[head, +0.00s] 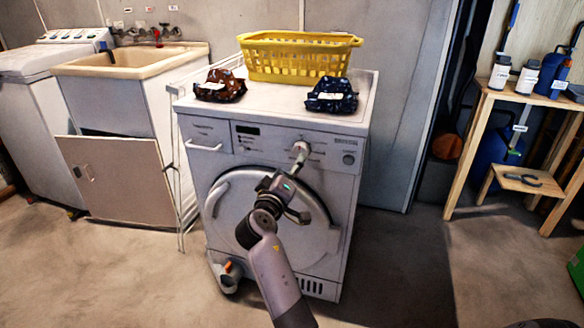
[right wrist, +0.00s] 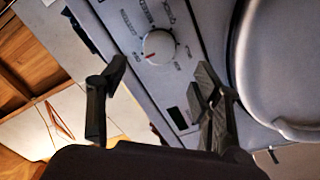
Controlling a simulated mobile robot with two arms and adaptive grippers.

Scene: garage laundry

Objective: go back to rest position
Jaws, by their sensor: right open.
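My right gripper (head: 284,190) is in front of the white washing machine (head: 345,180), before its door and just below the control dial. In the right wrist view the right gripper (right wrist: 160,80) has its two dark fingers spread apart with nothing between them. The white dial (right wrist: 158,46) with a red mark lies beyond the fingertips and looks clear of them. The round door (right wrist: 290,60) fills the right side of that view. My left gripper is not in view.
A yellow basket (head: 300,56) and two dark patterned packets (head: 220,86) (head: 332,96) are on the machine top. A sink (head: 130,61) stands to the left. A wooden shelf (head: 470,150) with bottles stands to the right. Floor between machine and shelf is clear.

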